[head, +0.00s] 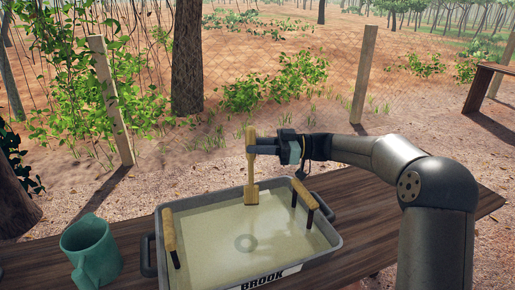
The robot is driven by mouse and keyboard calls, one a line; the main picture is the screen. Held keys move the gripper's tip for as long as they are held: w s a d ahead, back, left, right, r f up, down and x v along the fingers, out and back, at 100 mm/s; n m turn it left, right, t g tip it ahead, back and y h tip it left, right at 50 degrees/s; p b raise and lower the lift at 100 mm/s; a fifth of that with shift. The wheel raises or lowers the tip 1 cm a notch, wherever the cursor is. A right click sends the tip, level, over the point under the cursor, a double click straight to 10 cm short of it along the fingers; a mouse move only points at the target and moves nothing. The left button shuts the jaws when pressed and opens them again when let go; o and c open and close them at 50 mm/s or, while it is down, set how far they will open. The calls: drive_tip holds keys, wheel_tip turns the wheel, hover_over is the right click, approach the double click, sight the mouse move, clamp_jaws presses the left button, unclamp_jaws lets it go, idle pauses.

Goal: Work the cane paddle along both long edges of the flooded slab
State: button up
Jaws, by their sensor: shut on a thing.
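The cane paddle (251,170) is pale and flat-bladed and stands upright. My gripper (256,149) is shut on its handle, coming in from the right. The paddle's broad lower end (251,196) is at the far part of the tray, over or at the pale slab surface; I cannot tell if it touches. The flooded slab (215,235) is a cream, flat surface filling a grey tray (337,243) marked BROOK. A faint ring shows near its middle.
Wooden-topped posts or handles stand at the tray's left (169,230) and right (304,194) sides. A green mug (91,250) stands left of the tray on the dark wooden table (380,215). The table is clear to the right. A wire fence stands behind.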

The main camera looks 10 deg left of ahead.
drive_tip(key=shift+f+b, duration=0.45)
drive_tip(key=shift+b, duration=0.7)
idle(0.9)
drive_tip(key=shift+r, duration=0.1)
drive_tip(key=shift+r+p, duration=0.4)
drive_tip(key=shift+r, duration=2.1)
wheel_tip(320, 180, up, 5)
drive_tip(key=shift+p, duration=0.6)
